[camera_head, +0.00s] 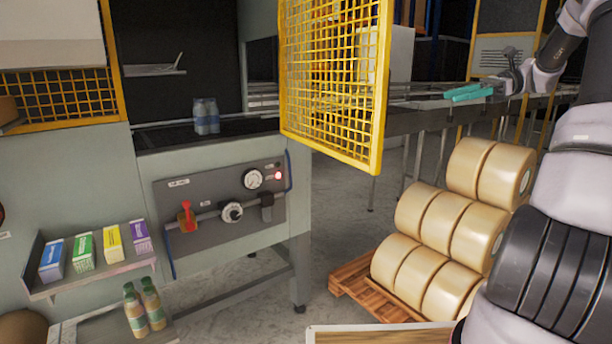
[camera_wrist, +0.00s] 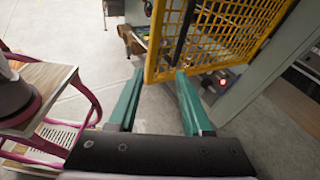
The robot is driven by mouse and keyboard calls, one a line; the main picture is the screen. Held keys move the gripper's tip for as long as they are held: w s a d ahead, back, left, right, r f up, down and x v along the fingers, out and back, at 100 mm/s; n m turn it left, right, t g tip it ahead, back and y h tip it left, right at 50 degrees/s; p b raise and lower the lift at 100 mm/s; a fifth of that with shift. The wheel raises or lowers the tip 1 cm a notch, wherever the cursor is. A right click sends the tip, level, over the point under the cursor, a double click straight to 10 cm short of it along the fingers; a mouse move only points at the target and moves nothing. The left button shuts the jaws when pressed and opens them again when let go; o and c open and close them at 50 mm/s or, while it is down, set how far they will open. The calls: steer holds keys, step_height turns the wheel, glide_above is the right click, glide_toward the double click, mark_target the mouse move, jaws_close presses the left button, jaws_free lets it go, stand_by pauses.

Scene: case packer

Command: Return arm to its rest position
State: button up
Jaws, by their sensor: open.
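My gripper (camera_head: 469,93) has teal fingers and shows at the upper right of the head view, in front of the conveyor. In the wrist view its two fingers (camera_wrist: 158,103) are spread apart with nothing between them. My arm comes in from the right edge of the head view and reaches up and back to the gripper. The gripper is clear of the yellow mesh door in the head view.
The yellow mesh door (camera_head: 335,75) stands open beside the grey machine (camera_head: 220,150). Tape rolls (camera_head: 440,235) are stacked on a wooden pallet (camera_head: 352,290) near my arm. A shelf (camera_head: 95,275) holds small boxes. Grey floor (camera_head: 325,225) lies open between machine and pallet.

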steer(key=s+a+n+h, duration=0.3)
steer(key=s+a+h, duration=0.25)
steer(key=a, duration=0.35)
steer(key=s+a+n+t+h, duration=0.3)
steer(key=s+n, duration=0.2)
steer(key=s, duration=0.4)
steer(key=s+a+f+n+t+h, duration=0.1)
steer(key=s+a+n+t+h, duration=0.2)
steer(key=s, duration=0.7)
steer(key=shift+f+n+t+h, duration=0.2)
steer(key=shift+n+t+h, duration=0.55)
steer(key=shift+n, duration=0.25)
